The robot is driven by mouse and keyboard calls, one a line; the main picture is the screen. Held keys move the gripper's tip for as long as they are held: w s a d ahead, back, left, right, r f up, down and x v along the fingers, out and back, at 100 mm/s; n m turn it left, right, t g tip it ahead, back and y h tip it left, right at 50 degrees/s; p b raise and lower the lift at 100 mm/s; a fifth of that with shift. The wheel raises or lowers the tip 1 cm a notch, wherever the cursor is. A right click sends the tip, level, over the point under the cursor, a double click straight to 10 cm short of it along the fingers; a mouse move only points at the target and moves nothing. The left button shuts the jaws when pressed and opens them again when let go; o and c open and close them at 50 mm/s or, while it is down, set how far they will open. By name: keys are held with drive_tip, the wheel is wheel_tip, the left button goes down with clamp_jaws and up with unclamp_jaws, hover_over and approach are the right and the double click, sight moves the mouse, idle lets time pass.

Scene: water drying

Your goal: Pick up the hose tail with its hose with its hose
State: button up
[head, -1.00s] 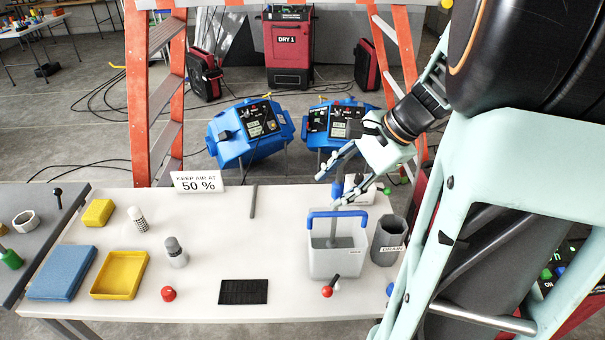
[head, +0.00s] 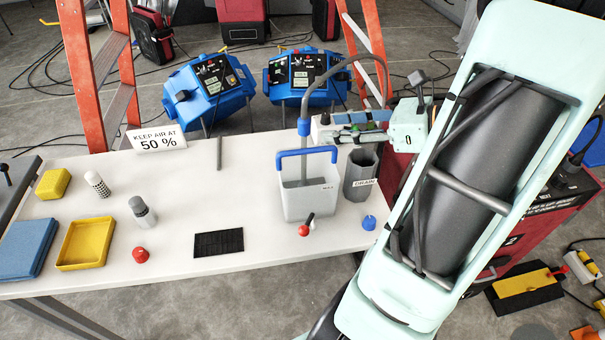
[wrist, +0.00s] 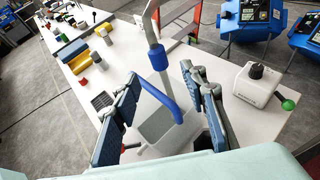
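The hose tail is a grey tube with a blue collar (head: 304,127). It stands upright out of a clear container (head: 325,200) with a blue handle. From its top the grey hose (head: 340,65) arches right over my gripper and drops behind it. My gripper (head: 325,127) is at collar height, just right of the tail, fingers pointing left. In the wrist view the fingers (wrist: 160,78) are spread, with the tail's collar (wrist: 158,57) ahead between them. I cannot see contact. The tail's lower end shows dimly inside the container.
A grey drain cup (head: 356,178) stands right of the container. A white box with a black knob (wrist: 257,72) is behind my fingers. A red-knobbed piece (head: 304,230) and a blue knob (head: 369,222) lie in front. The table's middle is clear around a black mat (head: 218,244).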

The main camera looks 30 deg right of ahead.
sight(304, 129)
drive_tip(key=x, duration=0.9)
clamp_jaws()
